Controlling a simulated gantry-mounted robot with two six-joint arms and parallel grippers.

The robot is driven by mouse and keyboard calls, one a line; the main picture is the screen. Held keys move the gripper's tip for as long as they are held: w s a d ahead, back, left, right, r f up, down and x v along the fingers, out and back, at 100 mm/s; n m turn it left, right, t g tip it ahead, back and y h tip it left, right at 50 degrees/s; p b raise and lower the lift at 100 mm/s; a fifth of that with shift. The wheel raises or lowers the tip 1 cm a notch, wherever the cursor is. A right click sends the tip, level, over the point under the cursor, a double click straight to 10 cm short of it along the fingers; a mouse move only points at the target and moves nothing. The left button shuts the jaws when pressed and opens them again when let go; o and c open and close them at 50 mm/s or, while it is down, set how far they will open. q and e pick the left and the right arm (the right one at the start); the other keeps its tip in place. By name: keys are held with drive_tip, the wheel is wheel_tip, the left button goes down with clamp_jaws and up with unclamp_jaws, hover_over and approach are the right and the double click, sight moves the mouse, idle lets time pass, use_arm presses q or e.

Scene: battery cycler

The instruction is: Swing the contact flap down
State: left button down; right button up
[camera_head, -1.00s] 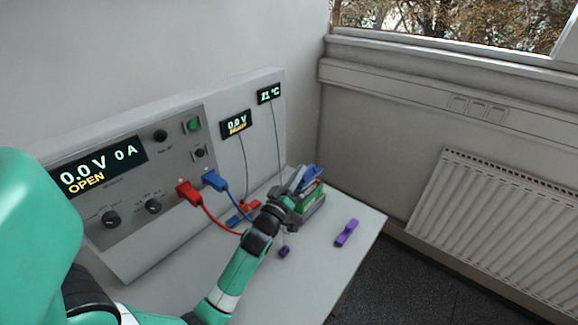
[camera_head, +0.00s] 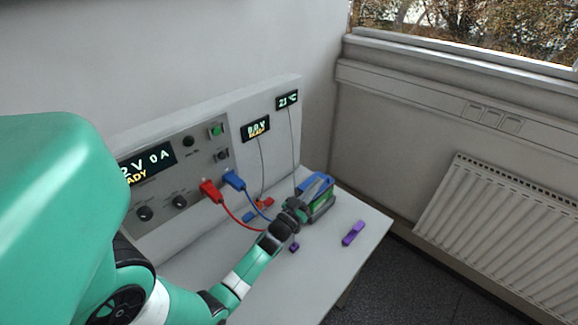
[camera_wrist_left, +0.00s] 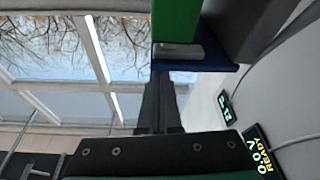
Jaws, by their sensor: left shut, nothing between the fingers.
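A green battery block (camera_head: 322,204) sits in a grey holder (camera_head: 325,213) near the far end of the bench. The blue contact flap (camera_head: 317,183) lies low across the top of the block. My left gripper (camera_head: 300,205) is at the near left side of the holder, with its fingertips partly hidden. In the left wrist view, its fingers (camera_wrist_left: 160,100) are shut together with nothing between them, close to the flap's dark blue edge (camera_wrist_left: 205,63) and the green block (camera_wrist_left: 177,20). I cannot tell whether they touch the flap. My right gripper is not in view.
The cycler panel (camera_head: 160,190) stands behind, its main display (camera_head: 148,163) partly hidden by my arm and ending in "ADY". Red (camera_head: 211,190) and blue (camera_head: 234,181) plugs carry cables across the bench. A purple piece (camera_head: 353,233) lies to the right.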

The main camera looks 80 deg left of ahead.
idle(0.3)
use_arm(q)
drive_tip(key=v, duration=0.7)
drive_tip(key=shift+s+p, duration=0.25)
drive_tip(key=shift+p, duration=0.15)
drive_tip(key=shift+d, duration=0.15)
